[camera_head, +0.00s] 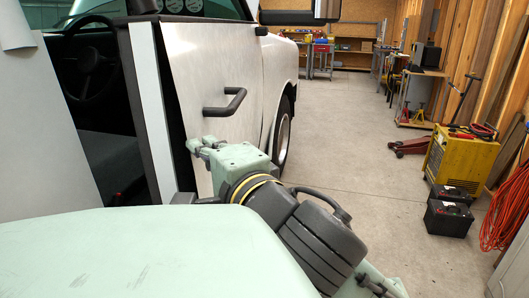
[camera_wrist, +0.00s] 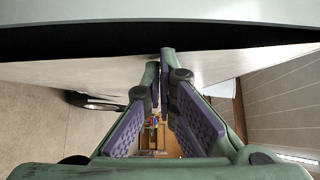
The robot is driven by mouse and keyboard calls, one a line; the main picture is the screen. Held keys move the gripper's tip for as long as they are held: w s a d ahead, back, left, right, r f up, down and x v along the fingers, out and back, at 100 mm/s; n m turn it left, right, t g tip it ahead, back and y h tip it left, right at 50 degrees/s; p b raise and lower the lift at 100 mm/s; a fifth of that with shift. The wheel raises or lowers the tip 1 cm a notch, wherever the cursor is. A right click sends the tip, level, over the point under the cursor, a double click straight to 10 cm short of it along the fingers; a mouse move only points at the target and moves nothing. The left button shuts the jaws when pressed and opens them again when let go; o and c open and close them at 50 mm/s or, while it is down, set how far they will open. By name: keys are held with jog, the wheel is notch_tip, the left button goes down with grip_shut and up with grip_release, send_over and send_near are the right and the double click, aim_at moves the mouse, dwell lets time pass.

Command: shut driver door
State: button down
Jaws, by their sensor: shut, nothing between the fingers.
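The driver door (camera_head: 216,72) is a pale, streaked panel with a black bar handle (camera_head: 225,103), seen in the head view. A dark gap (camera_head: 172,95) runs down between its rear edge and the pale body pillar (camera_head: 152,100), so the door stands slightly ajar. My gripper (camera_head: 195,146) is at the door's outer side, below and left of the handle, near the rear edge. In the wrist view my gripper (camera_wrist: 160,64) has its fingertips together and empty, close to the pale door surface (camera_wrist: 70,72). I cannot tell whether they touch it. The dark gap also crosses the top there.
A yellow machine (camera_head: 457,160), black batteries (camera_head: 448,215) and a red hose coil (camera_head: 508,210) stand on the right. A red floor jack (camera_head: 408,147) lies farther back. The concrete floor (camera_head: 350,165) beside the truck is clear. A shelf and workbench are at the back.

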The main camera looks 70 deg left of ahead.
jog(key=s+a, duration=0.4)
jog(key=s, duration=0.4)
jog(key=shift+s+a, duration=0.2)
jog(key=shift+a, duration=0.05)
jog(key=shift+w, duration=0.2)
